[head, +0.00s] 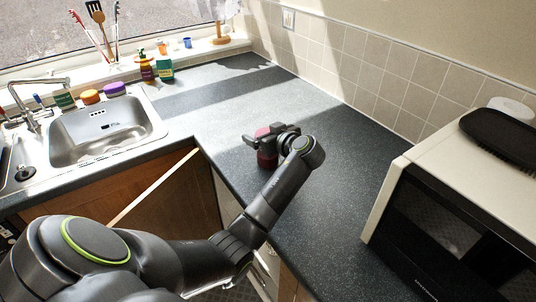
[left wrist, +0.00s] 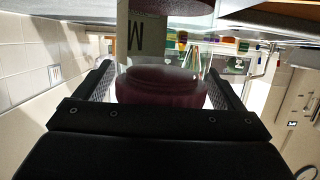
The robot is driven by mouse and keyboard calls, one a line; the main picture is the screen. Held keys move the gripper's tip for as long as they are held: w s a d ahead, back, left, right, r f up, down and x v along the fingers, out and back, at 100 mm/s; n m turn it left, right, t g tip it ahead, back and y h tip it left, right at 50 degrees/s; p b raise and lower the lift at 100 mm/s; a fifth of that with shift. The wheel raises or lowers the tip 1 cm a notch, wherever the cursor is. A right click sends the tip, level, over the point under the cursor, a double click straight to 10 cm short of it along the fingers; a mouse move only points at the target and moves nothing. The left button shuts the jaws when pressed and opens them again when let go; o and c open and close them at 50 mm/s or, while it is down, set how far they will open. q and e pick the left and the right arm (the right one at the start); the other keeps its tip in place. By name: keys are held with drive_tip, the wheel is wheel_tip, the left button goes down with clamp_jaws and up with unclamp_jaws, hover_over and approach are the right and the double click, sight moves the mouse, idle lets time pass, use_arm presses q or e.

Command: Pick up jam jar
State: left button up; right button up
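The jam jar (head: 267,160) stands on the dark speckled counter in the middle of the head view, dark red and partly hidden by my left gripper. In the left wrist view the jar (left wrist: 160,92) shows large, with dark red contents, clear glass and a pale label bearing a dark letter. My left gripper (head: 262,138) is at the jar, with one finger on each side of it. The fingers are very close to the glass; whether they press on it is unclear. My right gripper is not in view.
A microwave (head: 455,205) stands at the right with a black brush-like object on top. The sink (head: 105,130) is at the left, with bottles (head: 147,68) and small lidded jars behind it. The tiled wall (head: 375,85) bounds the counter. The counter behind the jar is clear.

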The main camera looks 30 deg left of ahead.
use_arm(q)
drive_tip(key=c, duration=1.5)
drive_tip(key=shift+r, duration=0.1)
